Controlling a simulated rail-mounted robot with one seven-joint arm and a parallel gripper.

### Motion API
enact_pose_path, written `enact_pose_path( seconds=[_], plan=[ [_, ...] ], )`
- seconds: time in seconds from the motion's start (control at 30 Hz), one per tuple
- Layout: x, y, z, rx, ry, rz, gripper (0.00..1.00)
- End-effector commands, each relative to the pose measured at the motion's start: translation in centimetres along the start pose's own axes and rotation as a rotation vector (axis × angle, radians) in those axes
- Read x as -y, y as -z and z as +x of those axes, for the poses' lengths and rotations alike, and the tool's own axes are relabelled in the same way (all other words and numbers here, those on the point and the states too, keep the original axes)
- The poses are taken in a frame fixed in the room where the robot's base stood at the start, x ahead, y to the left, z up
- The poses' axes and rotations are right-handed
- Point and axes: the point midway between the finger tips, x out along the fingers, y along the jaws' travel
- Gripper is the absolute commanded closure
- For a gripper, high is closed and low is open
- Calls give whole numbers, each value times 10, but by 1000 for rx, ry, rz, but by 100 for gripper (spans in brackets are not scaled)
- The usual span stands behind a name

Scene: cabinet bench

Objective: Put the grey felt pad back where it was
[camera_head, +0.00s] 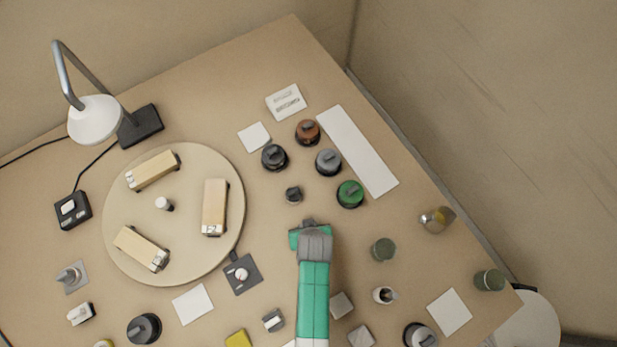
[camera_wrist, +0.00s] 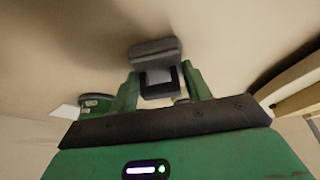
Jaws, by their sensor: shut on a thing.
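My gripper (camera_wrist: 163,85) is shut on a dark grey block (camera_wrist: 155,52) with a paler square face framed in black. I cannot tell from its look whether this is the felt pad. In the head view my gripper (camera_head: 309,232) is over the middle of the bench, right of the round turntable; only a small dark part of the held thing shows past its tip. Two small grey square pieces, one (camera_head: 341,304) and another (camera_head: 361,336), lie right of my arm. A dark square pad (camera_head: 250,285) with a pale round knob on it lies left of my arm.
The turntable (camera_head: 190,270) carries several wooden blocks. Several round knobbed pots, including a green one (camera_head: 350,194), stand beyond my gripper. White squares (camera_head: 192,304) and a long white strip (camera_head: 357,150) lie flat. A lamp (camera_head: 95,120) stands at the back left.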

Motion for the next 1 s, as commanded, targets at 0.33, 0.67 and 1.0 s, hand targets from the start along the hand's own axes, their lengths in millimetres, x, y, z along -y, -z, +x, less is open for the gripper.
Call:
enact_pose_path(
  seconds=[0.33, 0.67, 1.0],
  plan=[
    [0, -1, 2, 1, 0, 0, 30],
    [0, 1, -4, 0, 0, 0, 30],
    [0, 1, -85, -1, 0, 0, 30]
  ],
)
